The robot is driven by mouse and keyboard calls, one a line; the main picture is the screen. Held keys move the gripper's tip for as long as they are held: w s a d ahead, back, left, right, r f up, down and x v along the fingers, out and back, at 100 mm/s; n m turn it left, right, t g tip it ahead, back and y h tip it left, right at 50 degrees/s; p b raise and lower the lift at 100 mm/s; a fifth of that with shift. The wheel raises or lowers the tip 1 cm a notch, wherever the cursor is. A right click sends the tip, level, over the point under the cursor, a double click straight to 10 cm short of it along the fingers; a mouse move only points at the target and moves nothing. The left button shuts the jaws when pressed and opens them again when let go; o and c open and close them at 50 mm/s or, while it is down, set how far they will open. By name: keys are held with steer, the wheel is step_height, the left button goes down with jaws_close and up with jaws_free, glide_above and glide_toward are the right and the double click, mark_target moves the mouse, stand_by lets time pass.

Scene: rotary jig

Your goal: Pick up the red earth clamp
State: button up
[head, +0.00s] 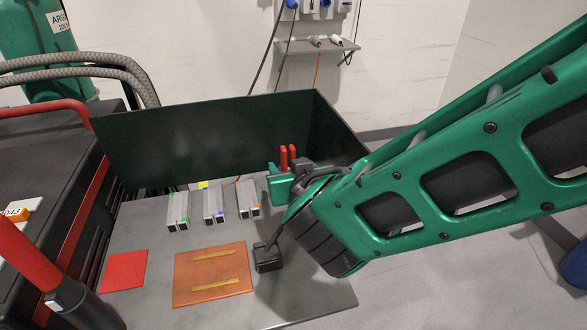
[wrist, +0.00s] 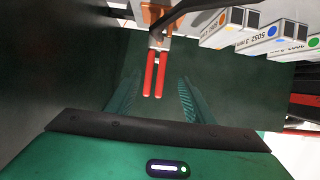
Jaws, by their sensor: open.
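The red earth clamp (head: 292,155) shows in the head view as two upright red handles beside the dark green wall; my gripper hides its lower part. In the wrist view the clamp (wrist: 155,75) has two red handles pointing toward my gripper and a metal head at the top. My gripper (wrist: 159,84) is open, with one green finger on each side of the handles. A gap shows between the handles and each finger, the wider one on the right. In the head view my gripper (head: 281,182) is partly hidden by its own wrist.
A dark green wall (head: 200,140) backs the grey table (head: 150,225). Several items lie left of my arm: labelled grey boxes (head: 214,205), a copper plate (head: 212,284), a red square (head: 124,271) and a black block (head: 268,260). A black cable (wrist: 185,10) crosses near the clamp head.

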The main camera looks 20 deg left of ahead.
steer(key=x, duration=0.6)
steer(key=d+x, duration=0.1)
steer(key=x, duration=0.2)
steer(key=shift+w+r, duration=0.3)
steer(key=shift+w, duration=0.1)
steer(key=shift+c, duration=0.2)
jaws_close()
